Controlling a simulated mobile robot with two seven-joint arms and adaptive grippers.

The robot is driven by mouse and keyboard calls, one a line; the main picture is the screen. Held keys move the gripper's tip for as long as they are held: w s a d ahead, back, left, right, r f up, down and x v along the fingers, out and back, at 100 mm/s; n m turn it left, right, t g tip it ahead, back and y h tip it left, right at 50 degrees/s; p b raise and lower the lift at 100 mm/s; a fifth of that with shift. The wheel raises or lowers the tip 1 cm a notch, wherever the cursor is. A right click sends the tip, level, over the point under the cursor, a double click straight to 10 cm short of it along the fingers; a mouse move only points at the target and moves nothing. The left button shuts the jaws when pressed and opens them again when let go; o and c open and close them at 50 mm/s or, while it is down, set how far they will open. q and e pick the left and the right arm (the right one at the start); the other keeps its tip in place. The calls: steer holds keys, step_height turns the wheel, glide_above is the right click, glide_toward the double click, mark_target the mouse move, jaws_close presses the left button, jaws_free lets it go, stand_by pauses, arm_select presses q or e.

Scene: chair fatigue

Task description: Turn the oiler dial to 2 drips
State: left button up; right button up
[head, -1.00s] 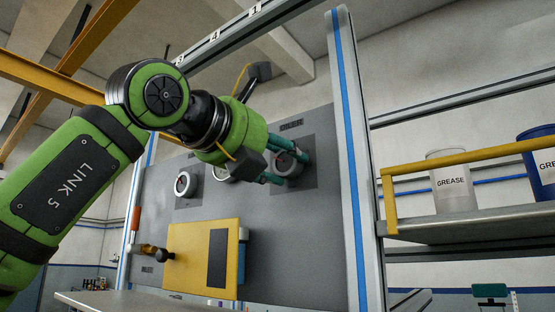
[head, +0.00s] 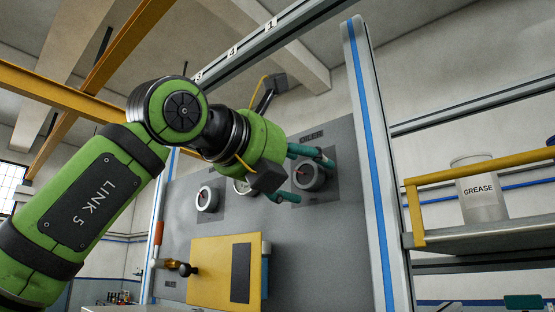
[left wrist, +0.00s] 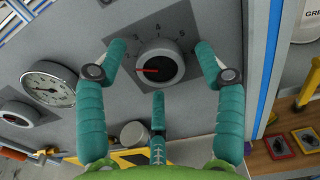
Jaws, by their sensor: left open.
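The oiler dial (head: 308,175) is a round grey knob on a dark square plate at the upper right of the grey panel, under a label reading OILER. In the left wrist view the dial (left wrist: 162,66) shows a red pointer aimed to the left, with numbers around it, some too small to read. My left gripper (head: 312,176) is in front of the dial, its teal fingers spread. In the left wrist view its fingers (left wrist: 158,62) stand open on both sides of the dial, with a third finger below. I cannot tell whether they touch it. My right gripper is not in view.
Another dial (head: 207,199) sits to the left on the panel, with a gauge (left wrist: 48,84) between the two. A yellow box (head: 213,272) is mounted below. A metal post (head: 366,150) with a blue stripe stands right of the panel. A shelf at right holds a grease bucket (head: 480,192).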

arm_select(q)
steer(key=v, duration=1.1)
steer(key=shift+a, duration=0.15)
steer(key=shift+s, duration=0.15)
